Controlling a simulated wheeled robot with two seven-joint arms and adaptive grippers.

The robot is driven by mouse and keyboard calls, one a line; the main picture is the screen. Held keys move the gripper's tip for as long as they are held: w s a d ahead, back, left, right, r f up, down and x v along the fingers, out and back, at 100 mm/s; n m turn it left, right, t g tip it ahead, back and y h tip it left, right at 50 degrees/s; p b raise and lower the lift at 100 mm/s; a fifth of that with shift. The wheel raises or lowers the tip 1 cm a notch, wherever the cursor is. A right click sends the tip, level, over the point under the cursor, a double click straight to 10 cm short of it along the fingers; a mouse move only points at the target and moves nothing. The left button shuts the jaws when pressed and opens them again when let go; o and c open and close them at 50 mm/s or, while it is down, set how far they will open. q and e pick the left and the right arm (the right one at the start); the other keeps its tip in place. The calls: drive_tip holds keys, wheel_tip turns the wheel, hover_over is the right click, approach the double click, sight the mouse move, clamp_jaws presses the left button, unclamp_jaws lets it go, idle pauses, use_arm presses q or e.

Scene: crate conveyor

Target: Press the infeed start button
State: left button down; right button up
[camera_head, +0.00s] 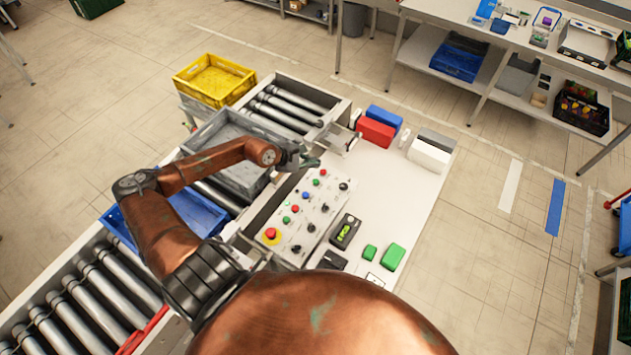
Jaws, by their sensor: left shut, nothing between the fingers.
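A pale control panel (306,218) beside the conveyor carries a row of coloured buttons and a row of black knobs. One green button (317,183) is near its far end, and another green button (287,219) is nearer me. Labels are too small to read, so I cannot tell which is the infeed start button. A red mushroom button (270,235) on yellow sits at the near end. My left gripper (313,163) is shut and empty by the panel's far end, close to a red button (323,172). I cannot tell its height above the panel. My right gripper is not in view.
A grey crate (238,180), a blue crate (195,215) and a yellow crate (213,80) are along the roller conveyor (90,300). On the white tabletop (385,185) lie red, blue and green boxes and a small black device (346,231).

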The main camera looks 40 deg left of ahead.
sight(314, 182)
use_arm(q)
wheel_tip(314, 182, down, 8)
drive_tip(key=b, duration=0.5)
drive_tip(key=shift+f+b, duration=0.35)
drive_tip(key=shift+b, duration=0.1)
idle(0.9)
drive_tip(key=shift+f+b, duration=0.45)
